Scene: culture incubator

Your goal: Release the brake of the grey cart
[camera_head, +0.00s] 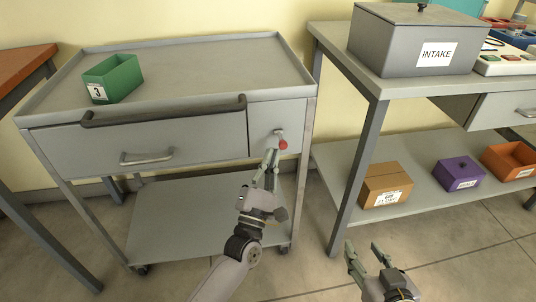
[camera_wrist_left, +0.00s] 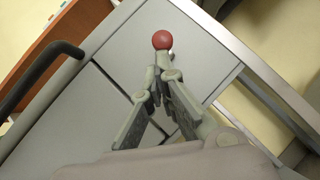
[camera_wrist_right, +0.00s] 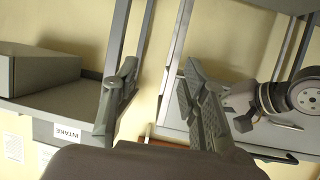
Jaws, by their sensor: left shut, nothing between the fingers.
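The grey cart (camera_head: 200,60) stands at the left with a top tray, a drawer and a panel on its right front. A red ball-ended brake lever (camera_head: 283,145) sticks out of that panel; its red ball also shows in the left wrist view (camera_wrist_left: 162,40). My left gripper (camera_head: 271,158) is shut and empty, its tips just below the red ball; in the left wrist view the tips (camera_wrist_left: 161,78) meet just beneath it. I cannot tell whether they touch the lever. My right gripper (camera_head: 363,247) is open and empty, low in front of the right-hand bench.
A green bin (camera_head: 113,78) marked 3 stands on the cart. A dark handle bar (camera_head: 165,110) runs along its front. The bench (camera_head: 378,90) at the right bears a grey INTAKE box (camera_head: 412,45). Several boxes stand on its lower shelf. The floor in front is clear.

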